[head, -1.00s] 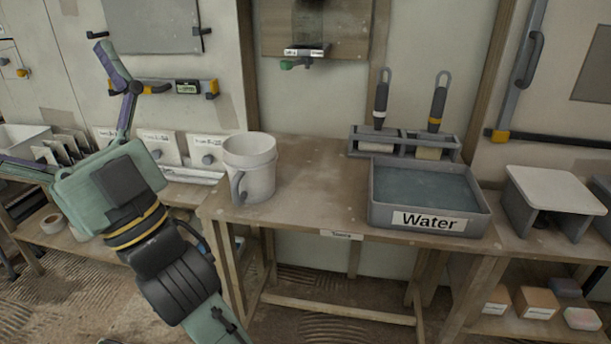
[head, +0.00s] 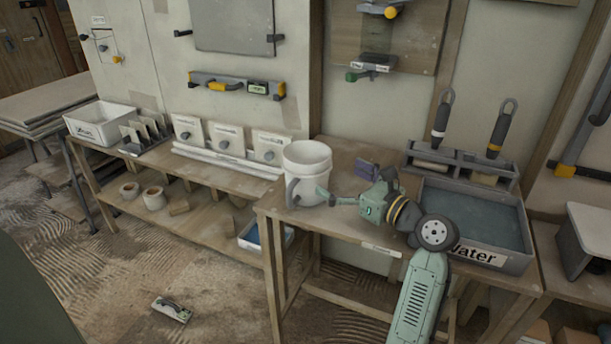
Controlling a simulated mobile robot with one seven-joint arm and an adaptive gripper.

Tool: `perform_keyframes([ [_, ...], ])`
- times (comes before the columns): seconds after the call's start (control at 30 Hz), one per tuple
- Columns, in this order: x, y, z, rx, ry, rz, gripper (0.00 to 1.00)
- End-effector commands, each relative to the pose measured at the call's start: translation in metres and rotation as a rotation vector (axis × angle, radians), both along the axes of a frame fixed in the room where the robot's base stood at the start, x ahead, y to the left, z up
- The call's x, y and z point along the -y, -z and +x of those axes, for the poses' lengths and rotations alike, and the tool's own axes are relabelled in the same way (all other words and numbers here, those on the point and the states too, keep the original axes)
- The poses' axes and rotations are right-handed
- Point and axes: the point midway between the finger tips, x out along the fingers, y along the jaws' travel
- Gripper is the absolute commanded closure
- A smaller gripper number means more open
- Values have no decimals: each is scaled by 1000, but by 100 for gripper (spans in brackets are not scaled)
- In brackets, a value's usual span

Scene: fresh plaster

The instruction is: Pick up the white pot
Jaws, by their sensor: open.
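The white pot (head: 307,170) stands upright on the left end of the wooden table (head: 345,155). It looks like a bucket with a rim band, and its grey handle (head: 292,193) faces left and toward me. My gripper (head: 344,182) is open to the right of the pot, low over the table. One green finger reaches left to the pot's lower right side; I cannot tell whether it touches. The other, purplish finger points up and back, apart from the pot. Nothing is between the fingers.
A grey water tray (head: 483,258) stands right of my gripper, partly hidden by my arm. Behind it is a rack (head: 462,163) with two handled tools. A lower bench (head: 225,176) with tile samples lies left of the pot. A tool (head: 171,309) lies on the floor.

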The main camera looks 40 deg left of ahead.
Motion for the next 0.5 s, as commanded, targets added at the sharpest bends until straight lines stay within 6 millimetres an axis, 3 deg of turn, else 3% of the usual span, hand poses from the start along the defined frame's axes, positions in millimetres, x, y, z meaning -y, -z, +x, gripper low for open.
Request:
perform_keyframes([
  [0.23, -39, -1, 5, -8, -6, 0, 0],
  [0.5, -62, -4, 9, -3, -4, 0, 0],
])
